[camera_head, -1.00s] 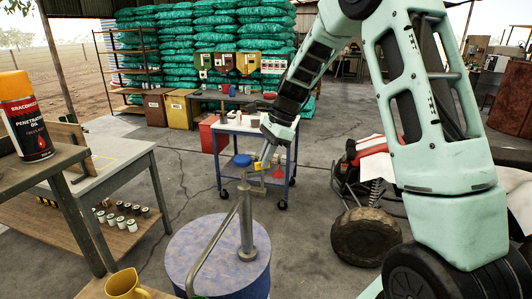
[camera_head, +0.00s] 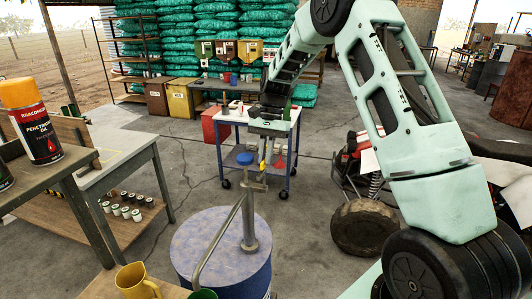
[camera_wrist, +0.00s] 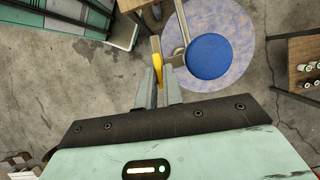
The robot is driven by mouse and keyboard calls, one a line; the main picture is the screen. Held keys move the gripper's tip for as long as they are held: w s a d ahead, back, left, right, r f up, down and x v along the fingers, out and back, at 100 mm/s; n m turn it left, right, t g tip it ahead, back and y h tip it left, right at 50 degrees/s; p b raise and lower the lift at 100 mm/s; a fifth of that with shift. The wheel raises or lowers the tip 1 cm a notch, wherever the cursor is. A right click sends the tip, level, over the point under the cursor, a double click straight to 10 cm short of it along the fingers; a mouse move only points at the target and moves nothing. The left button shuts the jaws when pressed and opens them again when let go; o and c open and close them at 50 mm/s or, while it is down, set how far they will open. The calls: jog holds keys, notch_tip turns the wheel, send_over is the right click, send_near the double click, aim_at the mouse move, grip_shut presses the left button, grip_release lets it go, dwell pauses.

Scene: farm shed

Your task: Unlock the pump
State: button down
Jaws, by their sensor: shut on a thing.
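The pump (camera_head: 249,215) stands upright on a blue drum (camera_head: 200,240), with a blue round cap (camera_head: 244,158) on top and a bent grey pipe or handle beside it. My gripper (camera_head: 265,155) points down just right of the cap. In the wrist view, my gripper (camera_wrist: 162,85) is shut on a small yellow piece (camera_wrist: 158,72), held between the fingertips next to a metal bar (camera_wrist: 155,45) of the pump. The cap (camera_wrist: 209,56) is to the right there. I cannot tell whether the yellow piece is a key or part of a lock.
A wheeled cart (camera_head: 232,119) stands behind the pump. A quad bike with a big tyre (camera_head: 362,228) is to the right. A yellow jug (camera_head: 135,283) sits at the front.

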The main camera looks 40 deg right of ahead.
jog(key=shift+w+r+n, duration=0.1)
jog(key=shift+n, duration=0.5)
jog(key=c, duration=1.5)
grip_release()
jog(key=shift+c, duration=0.2)
jog(key=b+v, duration=0.3)
jog(key=v, duration=1.4)
jog(key=shift+w+a+r+b, duration=0.15)
jog(key=shift+a+r+b, duration=0.05)
jog(key=shift+b, duration=0.15)
